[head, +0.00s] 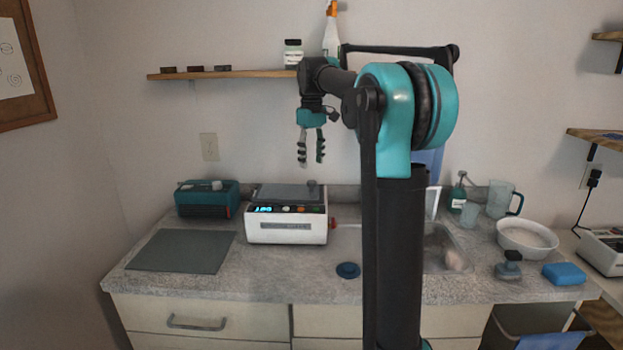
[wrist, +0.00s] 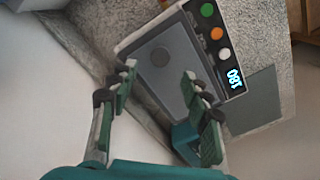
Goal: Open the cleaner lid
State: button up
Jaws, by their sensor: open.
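The cleaner (head: 287,226) is a white box with a lit blue display and buttons on its front panel. It stands on the counter left of the sink. Its grey lid (head: 284,193) lies flat over the top, with a small dark round knob (head: 312,187) on it. In the wrist view the lid (wrist: 180,62) is shut, and the round knob (wrist: 160,57) shows on it. My gripper (head: 311,163) is open and empty, pointing down above the cleaner and touching nothing. Its two fingers also show in the wrist view (wrist: 161,82), spread apart over the lid.
A dark grey mat (head: 182,251) lies left of the cleaner, with a teal box (head: 207,200) behind it. A white bowl (head: 527,239) and blue sponge (head: 564,274) are at right. A wall shelf (head: 222,74) hangs above.

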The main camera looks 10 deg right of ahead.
aim_at(312, 182)
notch_tip(312, 182, down, 7)
jog(key=shift+r, duration=0.1)
jog(key=shift+c, duration=0.5)
grip_shut()
